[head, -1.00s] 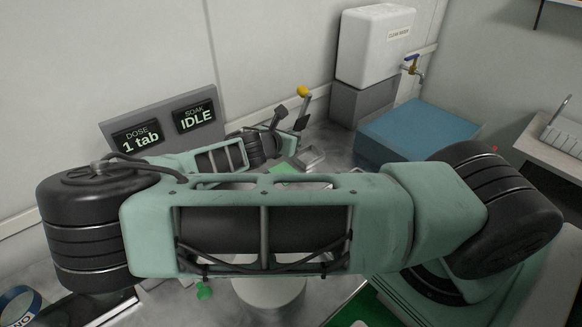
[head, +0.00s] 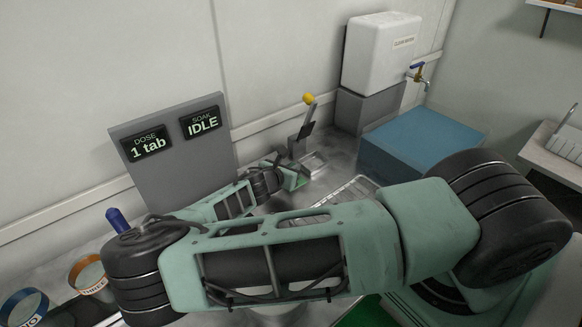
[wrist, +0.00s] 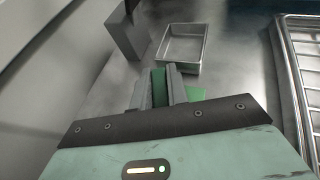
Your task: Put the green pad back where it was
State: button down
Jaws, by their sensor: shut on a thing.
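My gripper (wrist: 164,72) is shut on the green pad (wrist: 159,88), which shows between the two fingers in the wrist view. More green shows to the right of the fingers, just in front of the gripper body. In the head view my gripper (head: 290,174) is small and partly hidden by its own wrist, with a bit of the green pad (head: 301,183) beside it. A small shallow metal tray (wrist: 165,52) lies just beyond the fingertips. I cannot tell whether the pad touches the counter.
A lever with a yellow knob (head: 309,98) stands behind the metal tray. A wire rack (wrist: 288,75) lies to the right. A blue block (head: 420,135), a white water tank (head: 380,55) and a grey display panel (head: 172,150) stand at the back. Bare counter lies between tray and rack.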

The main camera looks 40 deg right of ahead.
jog(key=shift+f, duration=0.15)
jog(key=c, duration=1.4)
grip_release()
jog(key=shift+o, duration=0.2)
jog(key=shift+a+r, duration=0.15)
jog(key=shift+r, duration=0.1)
jog(key=b+v, duration=0.1)
jog(key=v, duration=1)
jog(key=shift+s+a+r+b, duration=0.1)
jog(key=shift+s+a+b, duration=0.15)
jog(key=shift+a+b, duration=0.1)
jog(key=shift+r, duration=0.1)
